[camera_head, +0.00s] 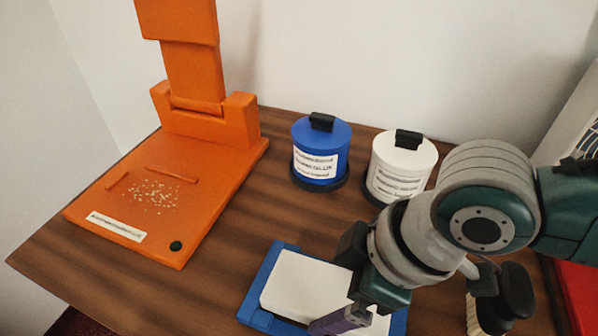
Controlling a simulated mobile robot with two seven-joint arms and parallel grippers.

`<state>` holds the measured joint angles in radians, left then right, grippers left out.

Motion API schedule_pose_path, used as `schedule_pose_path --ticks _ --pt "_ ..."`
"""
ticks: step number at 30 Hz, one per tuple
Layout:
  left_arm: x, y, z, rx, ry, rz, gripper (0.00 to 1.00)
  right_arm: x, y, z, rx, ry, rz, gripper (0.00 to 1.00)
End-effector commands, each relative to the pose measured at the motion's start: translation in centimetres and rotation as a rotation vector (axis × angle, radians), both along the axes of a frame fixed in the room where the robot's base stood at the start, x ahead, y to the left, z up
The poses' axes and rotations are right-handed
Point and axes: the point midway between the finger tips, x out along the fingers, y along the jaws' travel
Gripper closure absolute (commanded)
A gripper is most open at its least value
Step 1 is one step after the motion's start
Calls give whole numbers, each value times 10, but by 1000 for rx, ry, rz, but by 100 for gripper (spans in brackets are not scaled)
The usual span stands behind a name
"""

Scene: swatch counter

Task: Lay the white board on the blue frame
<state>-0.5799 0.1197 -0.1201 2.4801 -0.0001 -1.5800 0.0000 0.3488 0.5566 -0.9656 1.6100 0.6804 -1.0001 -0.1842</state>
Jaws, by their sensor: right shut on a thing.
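The blue frame (262,273) lies on the brown counter at the bottom middle. Its left edge and corners show around the white board. The white board (297,283) is a flat slab that appears inside the frame's outline. I cannot tell whether it rests fully on the frame or is held slightly above it. My right gripper (345,287) comes in from the right and is over the board's right part, shut on the board. The gripper hides much of the board's and frame's right side. My left gripper is not in view.
An orange hinged stand (185,195) fills the left. A blue canister (320,153) and a white canister (400,165) stand at the back. A dark-handled brush (506,297) and a red item (582,290) are at right. The counter left of the frame is clear.

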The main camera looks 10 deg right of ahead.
Motion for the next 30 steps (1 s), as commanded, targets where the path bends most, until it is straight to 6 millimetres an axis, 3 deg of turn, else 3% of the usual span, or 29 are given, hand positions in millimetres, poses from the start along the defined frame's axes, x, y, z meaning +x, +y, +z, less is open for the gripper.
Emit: schedule_pose_path --ticks 11,12,14,23,30 --pt "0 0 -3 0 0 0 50 0 0 -5 1 -1 0 74" --pt "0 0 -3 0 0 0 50 0 1 -5 1 -1 1 6" --pt "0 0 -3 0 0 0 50 0 0 -4 1 -1 1 0" --pt "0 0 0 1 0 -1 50 -1 -2 0 -1 1 0 0" --pt "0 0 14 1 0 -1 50 -10 -15 41 -1 -1 1 0"
